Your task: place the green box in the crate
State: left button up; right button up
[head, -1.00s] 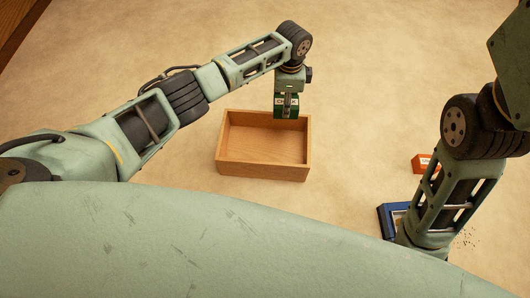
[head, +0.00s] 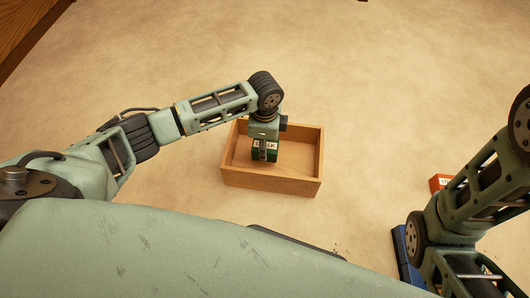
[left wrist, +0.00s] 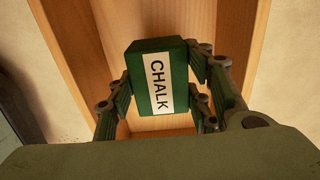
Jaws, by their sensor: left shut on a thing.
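The green box (head: 259,152) has a white label reading CHALK, which shows clearly in the left wrist view (left wrist: 148,85). My left gripper (head: 264,150) is shut on it, with fingers on both sides of the box. The wooden crate (head: 270,182) is an open tray in the middle of the head view; its wooden floor and walls also show in the left wrist view (left wrist: 75,55). The gripper and box are over the crate's inside. I cannot tell whether the box touches the crate floor. My right gripper is not visible.
An orange box (head: 438,183) lies at the right, partly behind my right arm. A blue object (head: 402,250) lies at the lower right, also partly covered by that arm. Small dark specks lie nearby. The surface behind the crate is clear.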

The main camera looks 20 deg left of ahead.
pick_arm(q)
notch_tip(320, 180, down, 4)
jog(key=b, duration=0.3)
jog(key=shift+r, duration=0.1)
jog(key=o, duration=1.2)
